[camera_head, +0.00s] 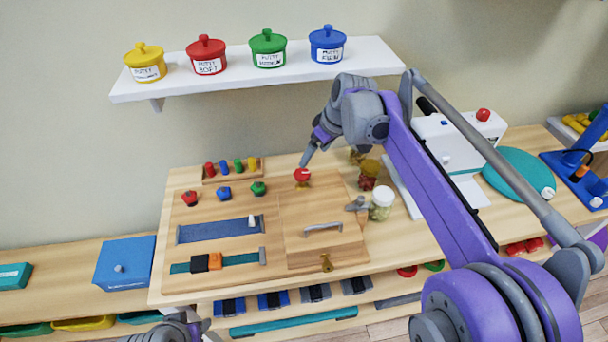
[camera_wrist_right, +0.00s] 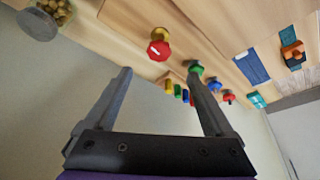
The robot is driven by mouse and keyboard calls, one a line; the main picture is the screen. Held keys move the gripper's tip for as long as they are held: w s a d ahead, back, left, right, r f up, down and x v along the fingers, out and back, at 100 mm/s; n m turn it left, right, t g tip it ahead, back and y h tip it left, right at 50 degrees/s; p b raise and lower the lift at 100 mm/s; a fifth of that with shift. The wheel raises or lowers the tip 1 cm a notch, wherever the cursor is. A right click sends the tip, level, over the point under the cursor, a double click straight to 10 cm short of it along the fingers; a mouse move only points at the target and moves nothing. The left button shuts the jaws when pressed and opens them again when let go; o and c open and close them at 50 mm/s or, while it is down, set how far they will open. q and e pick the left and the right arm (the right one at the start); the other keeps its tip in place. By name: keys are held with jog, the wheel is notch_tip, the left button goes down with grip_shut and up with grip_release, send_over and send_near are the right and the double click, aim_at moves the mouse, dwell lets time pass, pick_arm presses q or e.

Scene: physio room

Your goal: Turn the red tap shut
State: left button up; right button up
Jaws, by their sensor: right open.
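The red tap (camera_head: 302,175) stands on the wooden board of the table, with a brass-coloured base. In the right wrist view the red tap (camera_wrist_right: 158,48) shows a white line on its cap, just beyond the fingertips and between their lines. My right gripper (camera_head: 307,157) is just above and behind the tap in the head view, apart from it. Its two fingers show spread and empty in the right wrist view (camera_wrist_right: 159,74). Part of my left arm's end (camera_head: 176,330) shows at the bottom left; its fingers cannot be made out.
Red, blue and green knobs (camera_head: 223,193) stand left of the tap. A handled panel (camera_head: 324,245) lies in front; jars (camera_head: 381,203) stand to the right. A white shelf (camera_head: 270,77) with lidded pots hangs above. A white device (camera_head: 455,135) stands at the right.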

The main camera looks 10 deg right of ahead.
aim_at(302, 172)
jog(key=x, duration=1.1)
jog(key=shift+w+b, duration=0.2)
jog(key=shift+b, duration=0.2)
jog(key=shift+c, duration=0.3)
jog(key=c, duration=1.3)
jog(key=shift+r, duration=0.1)
jog(key=shift+a, duration=0.1)
jog(key=m+h, duration=0.1)
jog(key=m, duration=0.1)
jog(key=m+t+h, duration=0.1)
jog(key=m, duration=0.2)
jog(key=shift+a+p, duration=0.15)
jog(key=shift+p, duration=0.15)
jog(key=m+h, duration=0.1)
jog(key=m, duration=0.1)
jog(key=m+h, duration=0.1)
jog(key=m, duration=0.2)
jog(key=shift+a+m+p, duration=0.1)
jog(key=shift+m+p, duration=0.2)
jog(key=shift+p, duration=0.1)
